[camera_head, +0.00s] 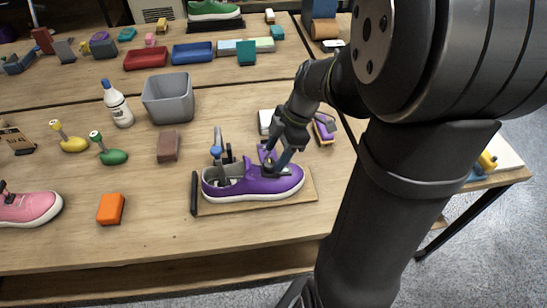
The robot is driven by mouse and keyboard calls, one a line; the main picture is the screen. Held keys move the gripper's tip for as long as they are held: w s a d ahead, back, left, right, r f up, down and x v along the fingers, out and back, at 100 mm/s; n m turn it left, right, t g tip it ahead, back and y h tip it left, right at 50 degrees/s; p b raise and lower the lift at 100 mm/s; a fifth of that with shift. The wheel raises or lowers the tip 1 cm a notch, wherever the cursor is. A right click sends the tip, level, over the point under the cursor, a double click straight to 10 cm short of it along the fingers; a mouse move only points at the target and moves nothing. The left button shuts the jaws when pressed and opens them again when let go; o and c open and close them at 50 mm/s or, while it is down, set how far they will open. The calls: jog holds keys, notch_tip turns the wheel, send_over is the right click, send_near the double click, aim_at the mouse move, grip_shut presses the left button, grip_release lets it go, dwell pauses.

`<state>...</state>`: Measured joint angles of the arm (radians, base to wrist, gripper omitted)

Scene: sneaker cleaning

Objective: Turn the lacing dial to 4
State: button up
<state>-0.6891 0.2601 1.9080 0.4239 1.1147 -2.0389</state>
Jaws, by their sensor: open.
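A purple sneaker (255,182) with a white sole lies on a wooden board (285,205), its toe to the right. A grey upright fixture with a blue knob (216,151) stands at its heel end. My gripper (272,166) comes down from the upper right over the front part of the sneaker. It is open, with its fingers close to the shoe's top; I cannot tell whether they touch it. No lacing dial or its numbers can be made out; the gripper covers part of the shoe's top.
A grey bin (168,99), a white bottle (117,104), a brown block (168,147), an orange block (111,208) and a pink sneaker (28,208) stand left. The table's front is mostly clear.

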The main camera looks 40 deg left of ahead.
aim_at(271, 162)
jog(key=shift+x, duration=1.55)
jog(key=shift+c, duration=0.3)
jog(key=c, duration=0.9)
jog(key=shift+c, duration=0.2)
